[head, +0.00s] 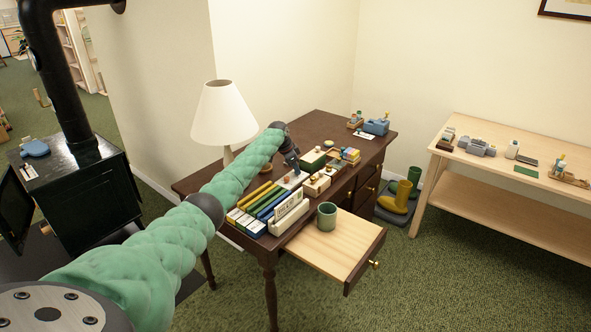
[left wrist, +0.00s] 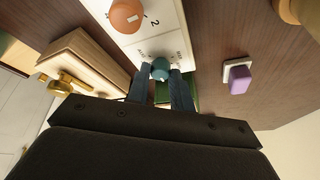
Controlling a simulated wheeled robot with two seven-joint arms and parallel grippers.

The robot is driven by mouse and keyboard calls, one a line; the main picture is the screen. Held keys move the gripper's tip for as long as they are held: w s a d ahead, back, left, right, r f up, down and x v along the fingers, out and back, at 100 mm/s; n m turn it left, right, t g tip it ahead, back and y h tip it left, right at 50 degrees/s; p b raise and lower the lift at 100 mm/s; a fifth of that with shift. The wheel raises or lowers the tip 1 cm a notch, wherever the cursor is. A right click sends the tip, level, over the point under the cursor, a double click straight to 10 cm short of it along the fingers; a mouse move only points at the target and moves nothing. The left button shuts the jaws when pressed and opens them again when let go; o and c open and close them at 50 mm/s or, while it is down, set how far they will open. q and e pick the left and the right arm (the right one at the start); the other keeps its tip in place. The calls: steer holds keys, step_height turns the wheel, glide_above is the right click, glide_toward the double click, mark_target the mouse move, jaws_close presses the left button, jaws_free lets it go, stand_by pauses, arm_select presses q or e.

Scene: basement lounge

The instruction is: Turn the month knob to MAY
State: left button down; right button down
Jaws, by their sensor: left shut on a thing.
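A white panel (left wrist: 150,42) fills the top middle of the left wrist view, with a round orange knob (left wrist: 127,15) and a smaller teal knob (left wrist: 160,69). Small dark letters are printed around the teal knob, too small to read surely. A digit 2 is near the orange knob. My left gripper (left wrist: 161,76) is shut on the teal knob, one finger on each side. In the head view my left gripper (head: 293,166) reaches down onto the panel (head: 290,181) on the dark desk and partly hides it. Which setting the knob points to cannot be told. My right gripper is not in view.
The dark desk (head: 316,122) carries a lamp (head: 222,115), a row of books (head: 262,205) and small boxes (head: 314,159). A pulled-out drawer board (head: 335,245) bears a green cup (head: 327,215). A purple knob (left wrist: 238,82) is beside the panel. A pale table (head: 500,160) stands right.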

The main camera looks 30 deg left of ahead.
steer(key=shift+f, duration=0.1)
arm_select(q)
steer(key=c, duration=1.2)
jaws_free()
steer(key=shift+c, duration=0.2)
steer(key=b+v, duration=0.1)
steer(key=v, duration=0.5)
steer(key=shift+a, duration=0.1)
steer(key=shift+v, duration=0.85)
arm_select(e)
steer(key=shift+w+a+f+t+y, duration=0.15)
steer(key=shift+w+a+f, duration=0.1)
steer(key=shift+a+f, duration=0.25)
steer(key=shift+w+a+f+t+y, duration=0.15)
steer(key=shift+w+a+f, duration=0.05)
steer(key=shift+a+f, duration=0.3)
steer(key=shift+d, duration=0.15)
